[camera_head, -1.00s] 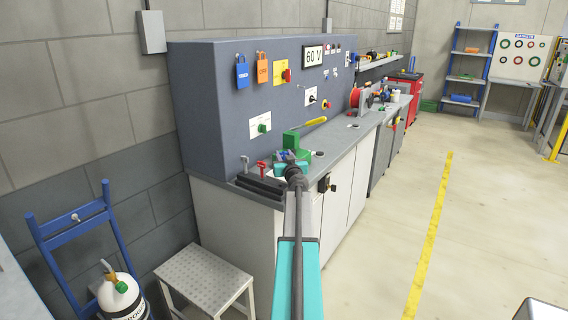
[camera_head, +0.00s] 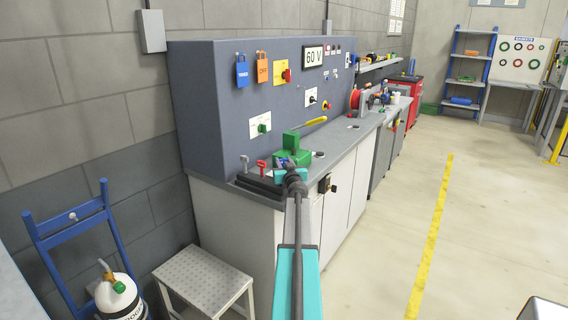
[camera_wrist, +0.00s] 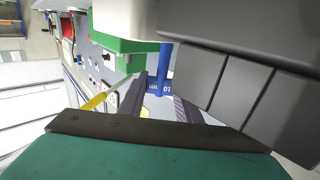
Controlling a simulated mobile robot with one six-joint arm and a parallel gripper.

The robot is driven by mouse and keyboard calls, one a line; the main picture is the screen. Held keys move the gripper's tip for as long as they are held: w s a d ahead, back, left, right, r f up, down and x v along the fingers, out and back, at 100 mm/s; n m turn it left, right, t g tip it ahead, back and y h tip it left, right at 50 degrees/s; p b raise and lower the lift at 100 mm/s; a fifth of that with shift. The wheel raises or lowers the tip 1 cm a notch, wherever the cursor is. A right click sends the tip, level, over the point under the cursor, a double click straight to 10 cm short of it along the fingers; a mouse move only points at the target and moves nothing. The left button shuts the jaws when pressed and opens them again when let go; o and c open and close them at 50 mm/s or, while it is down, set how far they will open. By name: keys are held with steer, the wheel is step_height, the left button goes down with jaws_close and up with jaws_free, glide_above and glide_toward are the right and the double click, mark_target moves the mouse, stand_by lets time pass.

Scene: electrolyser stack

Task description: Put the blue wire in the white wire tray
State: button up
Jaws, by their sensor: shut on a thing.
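A short blue piece, which I take for the blue wire (camera_wrist: 165,68), stands at my jaws in the wrist view. In the head view a little blue (camera_head: 284,162) shows at the gripper tip. The jaws are shut on the blue piece, though the contact itself is partly hidden. The green block (camera_wrist: 120,45) is right beside it in the wrist view. I cannot make out the white wire tray in either view.
A grey panel (camera_head: 215,120) with locks and switches rises behind the bench (camera_head: 345,142). Red and grey handles (camera_head: 262,165) stand left of the gripper. A red spool (camera_head: 354,98) lies farther along. A step stool (camera_head: 205,280) is below left. Floor to the right is clear.

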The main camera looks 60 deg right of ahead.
steer(key=o, duration=1.1)
steer(key=shift+o, duration=0.2)
steer(key=shift+p+v, duration=0.3)
steer(key=shift+v, duration=5.75)
steer(key=shift+r, duration=0.1)
